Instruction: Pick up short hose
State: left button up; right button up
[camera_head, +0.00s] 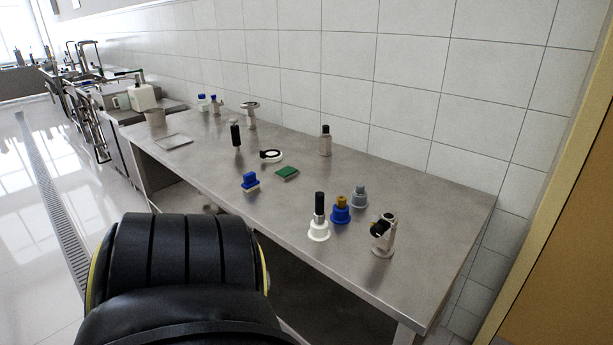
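I cannot single out a short hose with certainty. On the steel table (330,175), a black upright cylinder (319,203) stands on a flared white base (319,231) near the front edge. Right of it are a blue flared piece with a brass top (341,210) and a grey-blue flared piece (359,197). A metal fitting with a black round part (382,237) stands at the near right. Neither of my grippers is in view.
A blue-and-white block (250,182), green pad (287,173), white piece with a black ring (270,155), dark bottles (235,134) (326,141) and metal stand (250,115) are farther back. A flat tray (173,142) lies at the far left. A tiled wall (420,70) borders the table.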

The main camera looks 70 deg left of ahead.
aim_at(319, 216)
jog(key=u, duration=1.1)
jog(key=i, duration=1.05)
jog(key=u, duration=1.05)
